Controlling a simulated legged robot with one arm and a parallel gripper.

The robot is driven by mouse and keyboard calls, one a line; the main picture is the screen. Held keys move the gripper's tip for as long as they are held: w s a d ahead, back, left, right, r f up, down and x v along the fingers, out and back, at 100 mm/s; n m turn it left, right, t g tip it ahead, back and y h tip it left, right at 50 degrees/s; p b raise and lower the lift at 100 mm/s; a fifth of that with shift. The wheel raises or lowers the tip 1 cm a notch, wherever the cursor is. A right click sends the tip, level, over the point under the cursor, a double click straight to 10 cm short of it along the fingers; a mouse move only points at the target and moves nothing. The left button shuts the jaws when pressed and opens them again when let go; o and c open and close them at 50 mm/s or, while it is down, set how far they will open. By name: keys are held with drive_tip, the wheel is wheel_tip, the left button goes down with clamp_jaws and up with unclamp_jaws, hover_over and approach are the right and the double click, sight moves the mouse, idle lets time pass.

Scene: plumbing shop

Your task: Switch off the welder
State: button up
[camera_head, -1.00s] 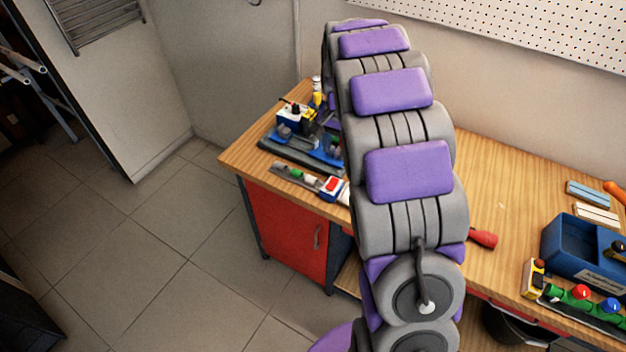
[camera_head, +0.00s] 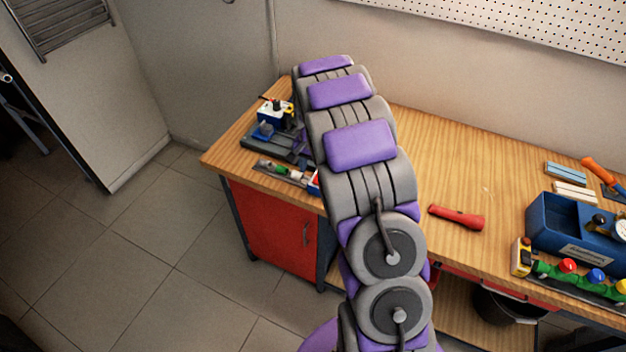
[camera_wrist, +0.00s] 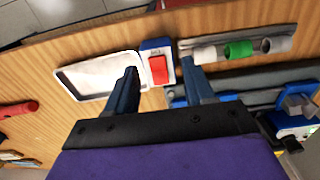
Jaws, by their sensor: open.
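A small blue-and-white box with a red rocker switch (camera_wrist: 158,70) lies on the wooden workbench (camera_wrist: 60,50). In the head view only a sliver of this switch box (camera_head: 314,184) shows beside my arm. My gripper (camera_wrist: 160,72) is open and empty, with one finger on each side of the switch box in the wrist view. I cannot tell whether the fingers touch it or which way the rocker is set. A blue, white and yellow device (camera_head: 278,110), possibly the welder, stands at the bench's left end. My arm hides the gripper in the head view.
A white tray (camera_wrist: 98,76) lies beside the switch box. A grey holder with white and green pieces (camera_wrist: 238,48) lies on the other side. A red flashlight (camera_head: 458,216) and a blue bin (camera_head: 560,236) are farther right. The middle of the bench is mostly clear.

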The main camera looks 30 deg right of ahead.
sight(315, 182)
drive_tip(key=f, duration=0.2)
drive_tip(key=d+f, duration=0.1)
drive_tip(key=f, duration=0.1)
drive_tip(key=shift+d, duration=0.1)
drive_tip(key=shift+d+f, duration=0.35)
drive_tip(key=shift+f, duration=0.25)
drive_tip(key=shift+a, duration=0.45)
drive_tip(key=shift+a+r, duration=0.1)
drive_tip(key=shift+a, duration=0.2)
drive_tip(key=shift+c, duration=1.1)
drive_tip(key=shift+d, duration=0.4)
drive_tip(key=c, duration=0.5)
clamp_jaws()
